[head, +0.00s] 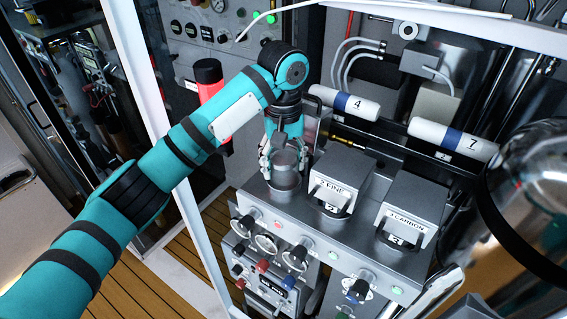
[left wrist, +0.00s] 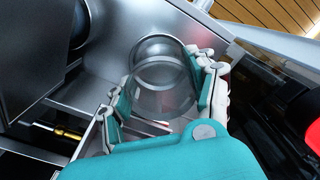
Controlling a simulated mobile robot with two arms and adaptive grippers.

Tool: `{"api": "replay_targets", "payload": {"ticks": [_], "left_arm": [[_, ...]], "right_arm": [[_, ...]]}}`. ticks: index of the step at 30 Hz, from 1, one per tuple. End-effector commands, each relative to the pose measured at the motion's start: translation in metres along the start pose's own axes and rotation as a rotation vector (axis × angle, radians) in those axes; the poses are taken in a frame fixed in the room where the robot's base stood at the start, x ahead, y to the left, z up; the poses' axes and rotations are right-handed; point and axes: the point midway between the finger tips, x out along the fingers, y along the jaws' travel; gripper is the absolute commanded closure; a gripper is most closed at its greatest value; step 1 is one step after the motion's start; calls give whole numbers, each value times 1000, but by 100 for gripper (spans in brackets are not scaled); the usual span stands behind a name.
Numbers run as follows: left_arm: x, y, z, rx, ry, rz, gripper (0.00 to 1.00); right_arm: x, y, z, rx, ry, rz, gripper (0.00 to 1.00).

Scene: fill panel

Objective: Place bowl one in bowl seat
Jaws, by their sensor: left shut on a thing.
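Bowl one (head: 286,160) is a grey, partly see-through round cup held upright at the left end of the grey panel top. My left gripper (head: 284,153) is shut on it from above. In the left wrist view the bowl (left wrist: 162,92) sits between the white-and-teal fingers of the gripper (left wrist: 166,100). The bowl seat (head: 285,188) appears as a round metal ring just under the bowl. In the left wrist view a rounded metal part (left wrist: 155,48) shows beyond the bowl. I cannot tell whether bowl and seat touch. My right gripper is not in view.
The "2 FINE" box (head: 341,182) stands close to the right of the bowl, and the "3 CARBON" box (head: 411,212) stands farther right. Knobs line the panel front (head: 268,243). White cylinders marked 4 (head: 345,103) and 7 (head: 453,138) are behind. A red-and-black cylinder (head: 211,80) stands at left.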

Motion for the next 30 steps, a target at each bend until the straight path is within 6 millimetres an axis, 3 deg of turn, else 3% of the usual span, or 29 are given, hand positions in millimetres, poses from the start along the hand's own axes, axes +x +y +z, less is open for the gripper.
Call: {"api": "replay_targets", "payload": {"ticks": [4, 15, 16, 18, 26, 30], "left_arm": [[13, 0, 0, 2, 0, 2, 77], [18, 0, 0, 1, 1, 1, 77], [18, 0, 0, 1, 2, 1, 40], [18, 0, 0, 1, 2, 1, 32], [17, 0, 0, 0, 2, 1, 32], [7, 0, -1, 0, 5, 3, 32]], "right_arm": [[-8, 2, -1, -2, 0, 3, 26], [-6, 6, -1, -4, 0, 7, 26], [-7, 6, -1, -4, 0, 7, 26], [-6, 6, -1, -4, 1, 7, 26], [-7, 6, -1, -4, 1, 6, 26], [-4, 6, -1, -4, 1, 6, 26]]}}
